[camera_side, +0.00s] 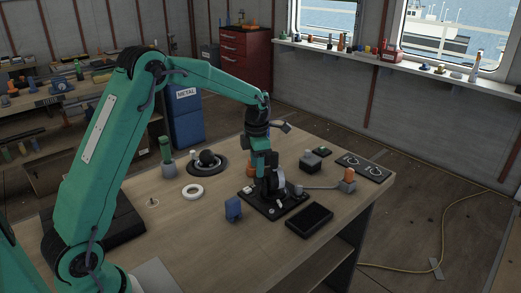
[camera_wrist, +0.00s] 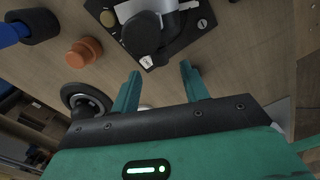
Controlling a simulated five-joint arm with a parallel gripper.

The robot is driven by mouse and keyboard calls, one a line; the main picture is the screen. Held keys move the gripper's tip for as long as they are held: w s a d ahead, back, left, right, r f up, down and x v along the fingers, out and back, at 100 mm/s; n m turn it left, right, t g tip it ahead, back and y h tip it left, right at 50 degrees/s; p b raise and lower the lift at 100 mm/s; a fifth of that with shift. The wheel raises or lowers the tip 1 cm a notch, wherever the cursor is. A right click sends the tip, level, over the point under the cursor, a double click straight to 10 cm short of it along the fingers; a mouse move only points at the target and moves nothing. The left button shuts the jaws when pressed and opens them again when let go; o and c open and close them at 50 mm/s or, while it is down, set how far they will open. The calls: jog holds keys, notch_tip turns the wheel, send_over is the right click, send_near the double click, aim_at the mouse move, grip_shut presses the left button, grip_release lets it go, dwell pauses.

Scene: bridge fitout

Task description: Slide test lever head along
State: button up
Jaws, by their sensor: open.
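A black base plate (camera_side: 271,211) with a test lever device sits on the table. In the wrist view the plate (camera_wrist: 186,40) lies beyond my fingertips. A round black head (camera_wrist: 143,33) on it adjoins a metal lever part (camera_wrist: 170,22); a black rounded part (camera_side: 271,184) shows in the side view. I cannot tell which part is the sliding lever head. My gripper (camera_side: 261,172) points down over the plate's back edge and partly hides the device. In the wrist view my gripper (camera_wrist: 158,82) is open, with bare table between its fingers and nothing held.
An orange knob (camera_wrist: 84,52) stands left of the plate in the wrist view. A blue block (camera_side: 233,208), dark tray (camera_side: 309,220), white ring (camera_side: 192,191), grey block (camera_side: 311,162) and orange-topped block (camera_side: 347,180) surround the device. Bare table lies at front left.

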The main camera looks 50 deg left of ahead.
aim_at(272, 185)
jog(key=shift+f, duration=2.35)
grip_shut()
